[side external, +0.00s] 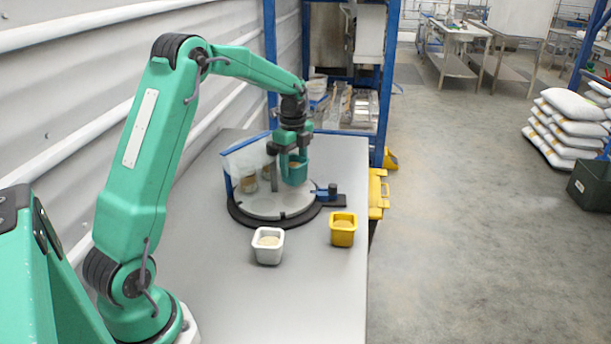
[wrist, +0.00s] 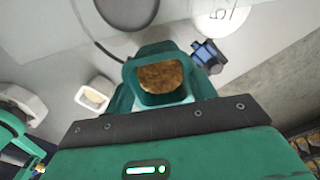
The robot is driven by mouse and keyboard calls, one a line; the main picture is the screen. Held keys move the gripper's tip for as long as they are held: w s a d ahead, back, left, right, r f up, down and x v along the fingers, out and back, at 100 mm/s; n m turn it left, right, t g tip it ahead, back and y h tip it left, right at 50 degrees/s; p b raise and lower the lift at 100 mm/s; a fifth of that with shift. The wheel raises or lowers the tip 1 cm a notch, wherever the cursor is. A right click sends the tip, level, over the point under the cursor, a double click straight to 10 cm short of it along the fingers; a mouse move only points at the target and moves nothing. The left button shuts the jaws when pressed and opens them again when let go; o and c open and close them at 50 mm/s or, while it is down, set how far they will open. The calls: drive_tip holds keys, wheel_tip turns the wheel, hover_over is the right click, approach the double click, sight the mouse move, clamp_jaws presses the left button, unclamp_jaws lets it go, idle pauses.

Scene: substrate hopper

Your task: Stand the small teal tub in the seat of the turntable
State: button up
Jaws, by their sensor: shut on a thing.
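The small teal tub (side external: 296,174), with brown fill, is upright or nearly so between the jaws of my gripper (side external: 287,160). My gripper is shut on it. In the wrist view the tub (wrist: 162,99) shows its brown fill facing the camera, with the jaws (wrist: 161,78) on both sides. The grey round turntable (side external: 268,207) has a dark rim. The tub is over its back right part in the side view; the gap beneath is hard to judge. The seat cannot be made out clearly.
A clear panel with blue posts (side external: 228,165) stands at the turntable's back left, near brown-filled containers (side external: 248,184). A blue device (side external: 331,193) sits at its right edge. A white tub (side external: 268,254) and a yellow tub (side external: 342,238) stand in front. The near table is clear.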

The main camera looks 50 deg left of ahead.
drive_tip(key=shift+f, duration=2.95)
drive_tip(key=shift+f, duration=0.2)
drive_tip(key=o, duration=0.9)
drive_tip(key=shift+r, duration=3.7)
drive_tip(key=shift+r, duration=0.15)
